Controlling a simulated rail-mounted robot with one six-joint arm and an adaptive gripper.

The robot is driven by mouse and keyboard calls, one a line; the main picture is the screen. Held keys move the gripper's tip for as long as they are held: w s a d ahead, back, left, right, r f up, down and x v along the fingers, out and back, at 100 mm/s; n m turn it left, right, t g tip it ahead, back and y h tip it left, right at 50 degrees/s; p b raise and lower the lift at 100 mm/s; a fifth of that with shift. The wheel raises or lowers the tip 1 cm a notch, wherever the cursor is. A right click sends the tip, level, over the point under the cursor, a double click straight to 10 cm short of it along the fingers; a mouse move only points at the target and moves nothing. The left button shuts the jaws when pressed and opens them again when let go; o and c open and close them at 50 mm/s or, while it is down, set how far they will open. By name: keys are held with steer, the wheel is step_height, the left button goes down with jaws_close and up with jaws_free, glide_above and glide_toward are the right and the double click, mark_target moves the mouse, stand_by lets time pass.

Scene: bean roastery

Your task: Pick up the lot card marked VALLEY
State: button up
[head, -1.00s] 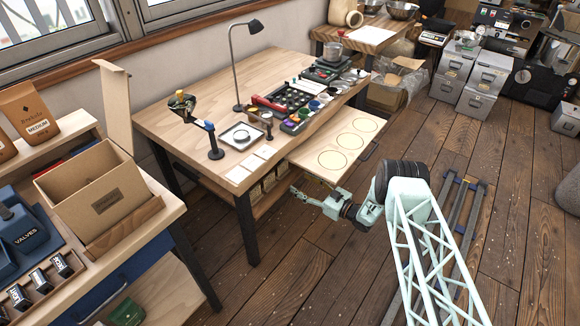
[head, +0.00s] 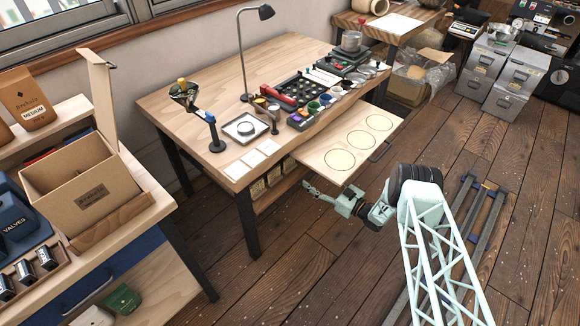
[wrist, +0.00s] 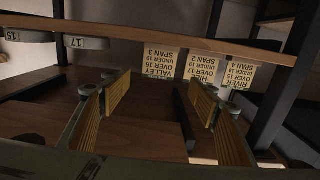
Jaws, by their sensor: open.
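The VALLEY card (wrist: 158,62) is a small pale card with upside-down print in the wrist view. My gripper (wrist: 161,86) is open and empty, with yellow pads on both fingers. It is apart from the card. In the head view my gripper (head: 308,187) is beside the right part of the table's lower shelf. Small pale cards (head: 257,188) show under the tabletop there, too small to read.
Right of the VALLEY card are a card reading OVER 17 (wrist: 197,68) and the RIVER card (wrist: 239,75). A dark table leg (wrist: 290,80) stands at right. A pull-out board (head: 315,160) overhangs near my gripper.

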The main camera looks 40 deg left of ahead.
steer(key=b, duration=0.2)
glide_toward(290, 162)
steer(key=shift+s+a, duration=0.1)
steer(key=shift+a, duration=1.25)
steer(key=shift+a+b, duration=0.8)
steer(key=shift+a, duration=1.8)
steer(key=shift+c, duration=0.4)
steer(key=c, duration=0.6)
